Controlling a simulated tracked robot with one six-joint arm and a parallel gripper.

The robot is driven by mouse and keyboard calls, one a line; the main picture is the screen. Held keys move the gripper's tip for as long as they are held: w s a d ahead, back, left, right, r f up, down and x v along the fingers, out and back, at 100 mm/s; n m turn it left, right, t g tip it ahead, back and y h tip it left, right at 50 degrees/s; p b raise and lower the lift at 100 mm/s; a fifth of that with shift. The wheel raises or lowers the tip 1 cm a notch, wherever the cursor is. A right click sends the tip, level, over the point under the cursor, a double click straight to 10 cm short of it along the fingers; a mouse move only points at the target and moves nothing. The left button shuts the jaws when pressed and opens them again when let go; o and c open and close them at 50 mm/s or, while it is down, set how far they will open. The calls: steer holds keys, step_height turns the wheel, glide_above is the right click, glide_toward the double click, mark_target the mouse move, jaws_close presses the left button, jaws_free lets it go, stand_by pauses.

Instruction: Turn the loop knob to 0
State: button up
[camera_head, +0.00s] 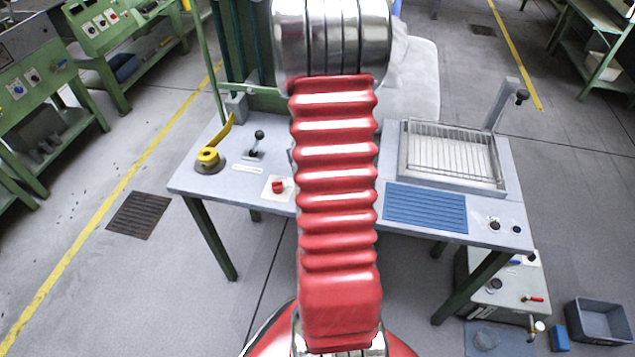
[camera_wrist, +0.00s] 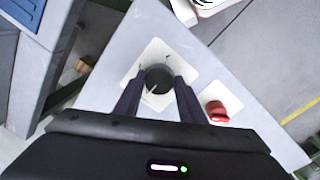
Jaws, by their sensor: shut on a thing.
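A black round knob (camera_wrist: 158,77) sits on a white square plate (camera_wrist: 150,53) in the middle of the wrist view. I take it for the loop knob. My gripper (camera_wrist: 157,86) reaches down to it with one dark finger on each side, shut on the knob. The plate has small marks near the knob, too small to read, so I cannot tell its setting. In the head view my red arm covers the middle of the table, and neither the knob nor my gripper shows.
A red button (camera_wrist: 217,111) on a white plate is close to my right finger; it also shows in the head view (camera_head: 278,186). The grey table (camera_head: 265,213) holds a yellow handle (camera_head: 209,155), a black-knobbed lever (camera_head: 258,136), a blue ribbed panel (camera_head: 425,208) and a wire-grate tray (camera_head: 403,160).

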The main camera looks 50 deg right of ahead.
steer(key=shift+w+d+r+n, duration=0.1)
steer(key=shift+w+n, duration=0.2)
steer(key=shift+n, duration=0.1)
steer(key=o, duration=1)
steer(key=shift+s, duration=0.15)
steer(key=shift+o, duration=0.2)
step_height(320, 180, up, 14)
steer(key=a, duration=0.1)
steer(key=shift+w+f, duration=0.2)
steer(key=shift+w, duration=0.05)
